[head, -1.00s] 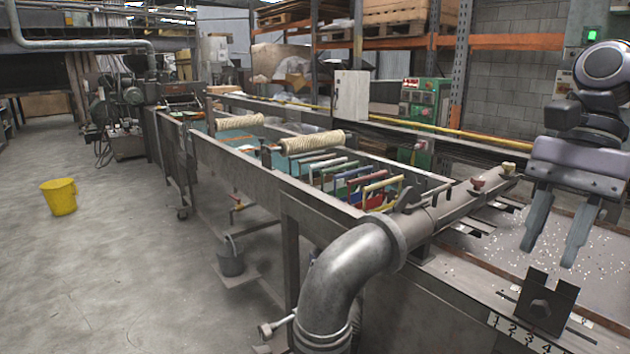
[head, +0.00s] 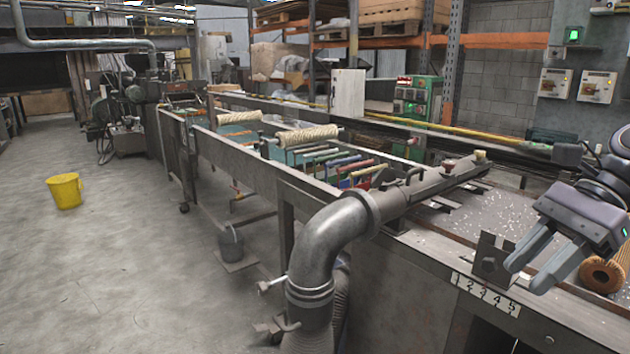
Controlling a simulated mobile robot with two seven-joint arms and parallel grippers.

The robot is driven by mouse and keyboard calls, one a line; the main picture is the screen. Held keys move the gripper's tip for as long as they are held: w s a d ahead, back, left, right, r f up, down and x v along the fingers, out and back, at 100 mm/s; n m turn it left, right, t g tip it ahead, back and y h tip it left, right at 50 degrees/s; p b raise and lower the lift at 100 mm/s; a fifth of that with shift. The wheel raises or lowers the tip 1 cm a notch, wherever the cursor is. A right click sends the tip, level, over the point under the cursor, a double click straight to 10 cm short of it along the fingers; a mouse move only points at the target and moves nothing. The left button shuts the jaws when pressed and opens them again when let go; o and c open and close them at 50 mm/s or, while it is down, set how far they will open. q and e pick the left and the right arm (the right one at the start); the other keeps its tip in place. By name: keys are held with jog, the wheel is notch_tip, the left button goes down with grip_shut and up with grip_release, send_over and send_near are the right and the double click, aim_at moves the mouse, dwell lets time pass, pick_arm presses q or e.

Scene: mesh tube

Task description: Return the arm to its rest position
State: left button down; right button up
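My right gripper (head: 526,279) is at the right side of the head view, above the front edge of the metal bench. Its two grey fingers are spread apart with nothing between them. They point down and to the left, close to a dark upright bracket (head: 489,262) on the bench edge; I cannot tell whether they touch it. Part of my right arm is cut off by the right picture edge. My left gripper is not in view.
A brown roll (head: 601,273) lies on the bench right of the gripper. A large metal pipe elbow (head: 326,240) stands in front of the bench. A long trough with coloured-handled frames (head: 345,168) runs away behind. A yellow bucket (head: 66,191) stands on the open floor at left.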

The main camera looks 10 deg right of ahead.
notch_tip(320, 180, down, 23)
jog(key=d+m+t, duration=0.3)
jog(key=m+t, duration=1.2)
jog(key=m, duration=1.5)
jog(key=s+a+f+m+g+h, duration=0.2)
jog(key=s+a+f+m, duration=0.3)
jog(key=a+f+m, duration=0.3)
jog(key=s+a+f+m+g+h+p, duration=0.1)
jog(key=s+a+f+m+h, duration=0.3)
jog(key=a+f+m, duration=0.5)
jog(key=s+m+g, duration=0.1)
jog(key=m, duration=0.4)
jog(key=shift+a, duration=0.3)
